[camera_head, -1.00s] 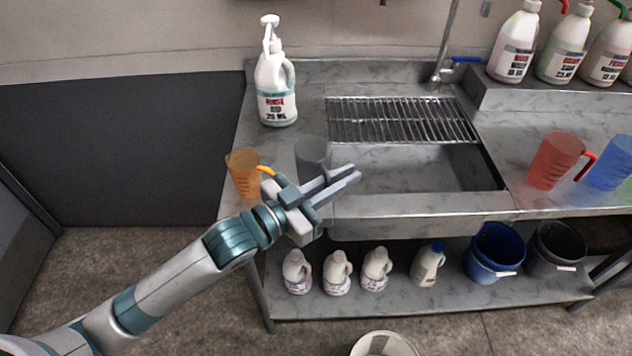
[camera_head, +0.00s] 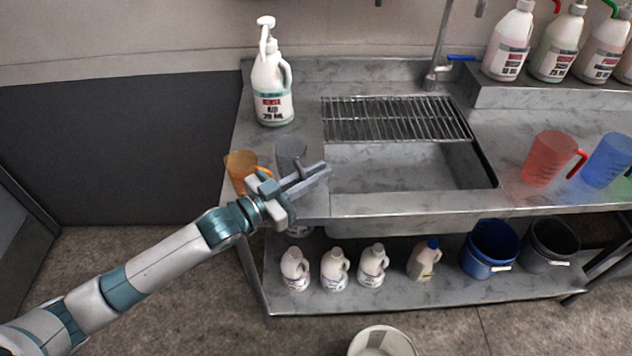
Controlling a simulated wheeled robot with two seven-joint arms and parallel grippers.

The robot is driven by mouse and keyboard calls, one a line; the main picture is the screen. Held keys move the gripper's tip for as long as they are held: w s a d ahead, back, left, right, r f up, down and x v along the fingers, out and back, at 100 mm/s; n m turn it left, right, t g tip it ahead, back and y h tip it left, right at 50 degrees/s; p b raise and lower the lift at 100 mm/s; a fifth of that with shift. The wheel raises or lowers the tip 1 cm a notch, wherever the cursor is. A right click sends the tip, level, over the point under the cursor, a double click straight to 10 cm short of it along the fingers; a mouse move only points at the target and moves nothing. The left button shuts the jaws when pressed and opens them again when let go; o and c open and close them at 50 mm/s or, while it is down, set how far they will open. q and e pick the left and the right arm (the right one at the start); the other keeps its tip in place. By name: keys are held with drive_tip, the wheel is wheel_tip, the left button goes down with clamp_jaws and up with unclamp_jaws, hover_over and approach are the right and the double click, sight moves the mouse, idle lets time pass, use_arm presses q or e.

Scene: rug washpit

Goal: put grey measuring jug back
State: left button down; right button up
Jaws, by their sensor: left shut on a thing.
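The grey measuring jug (camera_head: 290,150) is translucent and stands out just behind my left gripper (camera_head: 308,178), at the left part of the steel counter. My left gripper is shut on the jug, whose handle and lower part are mostly hidden by the fingers. I cannot tell whether the jug's base touches the counter. The orange measuring jug (camera_head: 240,166) is close by on the left, partly behind my gripper's wrist. My right gripper is not in view.
A white pump bottle (camera_head: 271,85) stands behind the jugs. The sink (camera_head: 400,168) with a wire rack (camera_head: 395,119) lies to the right. A red jug (camera_head: 548,158) and a blue jug (camera_head: 606,160) stand further right. The counter (camera_head: 310,107) is bare beside the pump bottle.

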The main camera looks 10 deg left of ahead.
use_arm(q)
wheel_tip(320, 180, down, 3)
drive_tip(key=shift+r+p, duration=0.1)
drive_tip(key=shift+p, duration=0.35)
drive_tip(key=shift+f, duration=0.2)
drive_tip(key=shift+f, duration=0.15)
drive_tip(key=c, duration=1.8)
unclamp_jaws()
drive_tip(key=shift+c, duration=0.2)
